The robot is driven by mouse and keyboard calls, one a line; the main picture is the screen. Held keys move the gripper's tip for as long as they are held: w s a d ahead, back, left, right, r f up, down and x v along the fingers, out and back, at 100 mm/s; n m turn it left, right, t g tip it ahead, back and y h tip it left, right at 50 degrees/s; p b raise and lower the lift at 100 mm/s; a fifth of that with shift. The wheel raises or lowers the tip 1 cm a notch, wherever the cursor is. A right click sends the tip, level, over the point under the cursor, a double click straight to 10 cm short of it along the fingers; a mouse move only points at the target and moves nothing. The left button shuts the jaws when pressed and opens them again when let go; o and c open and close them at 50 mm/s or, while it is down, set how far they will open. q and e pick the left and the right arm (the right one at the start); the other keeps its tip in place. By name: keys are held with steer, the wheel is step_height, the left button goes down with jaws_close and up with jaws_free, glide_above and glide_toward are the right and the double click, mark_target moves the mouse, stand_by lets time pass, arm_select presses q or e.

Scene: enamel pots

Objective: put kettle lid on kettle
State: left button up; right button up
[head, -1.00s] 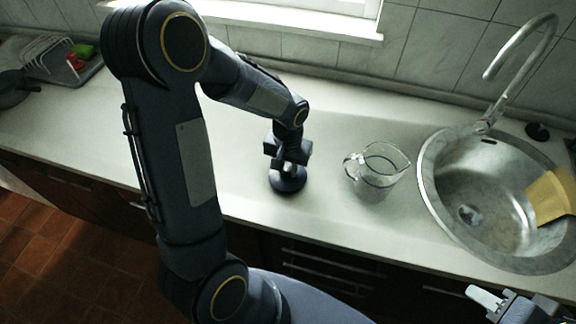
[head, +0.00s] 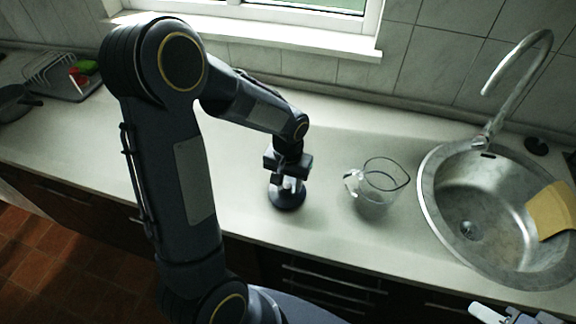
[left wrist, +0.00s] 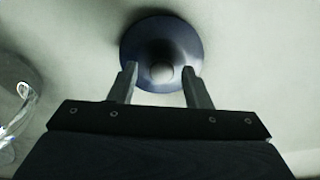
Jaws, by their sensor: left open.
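The kettle lid (head: 287,202) is a dark blue round lid lying on the counter left of the glass jug. In the left wrist view the lid (left wrist: 160,35) shows a pale round knob at its centre. My left gripper (head: 289,184) points down over the lid. It is open, with one finger on each side of the knob and a gap to it in the left wrist view. My right gripper (head: 503,314) shows only in part at the bottom right edge; its fingers are cut off. I see no kettle that I can name for sure.
A clear glass jug (head: 381,187) stands between the lid and the round steel sink (head: 432,225). A tap (head: 495,125) rises behind the sink, and a yellow cloth or sponge (head: 551,211) lies in it. A dish rack (head: 55,70) stands far left. The counter (head: 330,140) behind the lid is clear.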

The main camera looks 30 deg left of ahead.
mark_target(288, 185)
arm_select(q)
step_height(288, 185, up, 10)
steer(key=s+d+r+t+h, duration=0.2)
steer(key=s, duration=0.6)
steer(key=s+d+r+t+h, duration=0.1)
steer(key=s+d+r+t, duration=0.1)
steer(key=s, duration=0.7)
steer(key=shift+r+t+h, duration=0.4)
steer(key=shift+r+t, duration=0.25)
steer(key=shift+t, duration=0.15)
steer(key=shift+o, duration=0.2)
steer(key=shift+s+d, duration=0.1)
